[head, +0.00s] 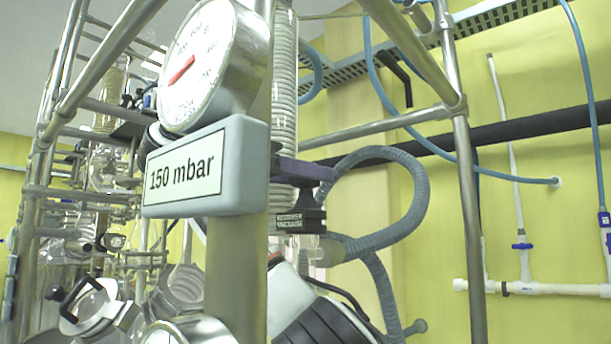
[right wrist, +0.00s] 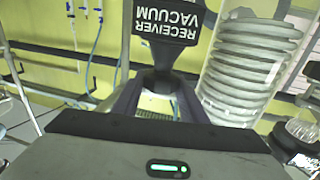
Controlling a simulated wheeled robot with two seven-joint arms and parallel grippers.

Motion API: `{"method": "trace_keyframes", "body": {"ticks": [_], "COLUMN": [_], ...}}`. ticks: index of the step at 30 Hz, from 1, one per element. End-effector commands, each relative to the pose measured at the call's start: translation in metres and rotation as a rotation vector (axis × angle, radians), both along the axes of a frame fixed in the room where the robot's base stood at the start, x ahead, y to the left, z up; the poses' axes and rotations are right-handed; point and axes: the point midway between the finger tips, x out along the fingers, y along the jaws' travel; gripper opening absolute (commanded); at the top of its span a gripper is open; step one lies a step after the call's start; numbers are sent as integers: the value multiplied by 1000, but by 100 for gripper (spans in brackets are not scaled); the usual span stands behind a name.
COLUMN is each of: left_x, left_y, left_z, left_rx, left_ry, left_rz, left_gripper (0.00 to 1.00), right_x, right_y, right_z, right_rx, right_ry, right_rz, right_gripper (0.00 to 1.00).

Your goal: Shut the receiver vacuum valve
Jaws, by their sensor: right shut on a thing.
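The receiver vacuum valve carries a black label plate (head: 300,222) reading "RECEIVER VACUUM", right of the gauge post in the head view. In the right wrist view the same plate (right wrist: 168,20) shows upside down with a black neck (right wrist: 161,78) below it. My right gripper (head: 318,170) shows as a dark purplish finger just above the plate; its body is mostly hidden behind the gauge and post. In the right wrist view my right gripper (right wrist: 158,92) has its fingers on both sides of the black neck, shut on it. My left gripper is out of view.
A round gauge (head: 200,65) and a "150 mbar" sign (head: 205,168) stand close in front. A coiled glass condenser (head: 285,95) is beside the valve. A grey hose (head: 400,185) loops right of it, near a steel frame post (head: 467,200).

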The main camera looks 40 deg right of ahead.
Motion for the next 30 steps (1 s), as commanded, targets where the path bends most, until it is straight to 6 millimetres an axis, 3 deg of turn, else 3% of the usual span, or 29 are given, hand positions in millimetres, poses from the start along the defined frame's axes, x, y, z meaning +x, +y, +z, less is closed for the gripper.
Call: {"method": "trace_keyframes", "body": {"ticks": [27, 28, 30], "left_x": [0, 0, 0], "left_y": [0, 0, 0], "left_z": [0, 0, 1], "left_rx": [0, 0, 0], "left_ry": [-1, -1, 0], "left_rz": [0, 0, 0], "left_gripper": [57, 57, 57], "right_x": [0, 0, 0], "right_y": [-1, -1, -1], "right_z": [0, 0, 0], "right_rx": [3, 3, 3], "right_ry": [-1, -1, -1], "right_rz": [-95, -95, -95], "right_gripper": [16, 44, 55]}}
